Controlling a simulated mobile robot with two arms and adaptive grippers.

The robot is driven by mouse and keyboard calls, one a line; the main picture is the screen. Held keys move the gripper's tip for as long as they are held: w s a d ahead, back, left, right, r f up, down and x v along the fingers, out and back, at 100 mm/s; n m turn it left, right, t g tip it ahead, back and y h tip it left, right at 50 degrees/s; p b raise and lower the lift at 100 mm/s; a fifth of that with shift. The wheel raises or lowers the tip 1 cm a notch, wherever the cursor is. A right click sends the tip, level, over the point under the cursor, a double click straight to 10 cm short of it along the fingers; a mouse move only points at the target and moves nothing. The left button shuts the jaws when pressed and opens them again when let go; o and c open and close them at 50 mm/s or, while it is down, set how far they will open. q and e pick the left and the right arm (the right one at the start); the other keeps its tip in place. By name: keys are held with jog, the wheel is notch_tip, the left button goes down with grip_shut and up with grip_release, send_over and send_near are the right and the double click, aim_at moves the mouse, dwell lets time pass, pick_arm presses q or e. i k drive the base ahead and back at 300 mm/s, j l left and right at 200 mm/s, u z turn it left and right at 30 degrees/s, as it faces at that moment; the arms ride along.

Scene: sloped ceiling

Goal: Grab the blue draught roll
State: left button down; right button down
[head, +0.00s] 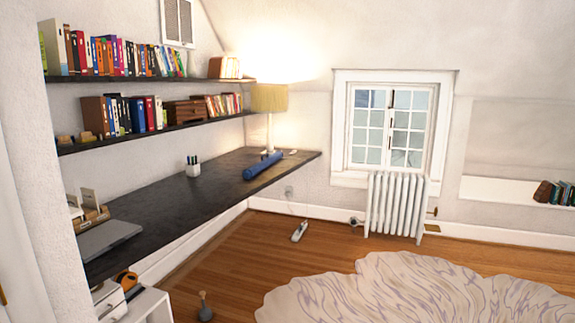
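The blue draught roll (262,166) lies on the dark desk (165,205) along the left wall. It is near the desk's far end, in front of the lamp, and lies at a slant close to the front edge. Nothing covers it. Neither of my grippers shows in the head view.
A lamp (269,98) and a pen cup (193,167) stand on the desk, with a closed laptop (108,238) at its near end. Shelves of books hang above. A rug (410,290) and a small grey object (205,308) lie on the floor. Bare wood floor (265,245) runs beside the desk.

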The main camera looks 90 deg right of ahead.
aim_at(248, 174)
jog(key=z, duration=2.7)
jog(key=i+z, duration=0.2)
jog(key=z, duration=0.15)
jog(key=i, duration=2.6)
jog(key=i+l+u, duration=0.1)
jog(key=i, duration=1.25)
jog(key=i+l, duration=0.15)
jog(key=i, duration=1.15)
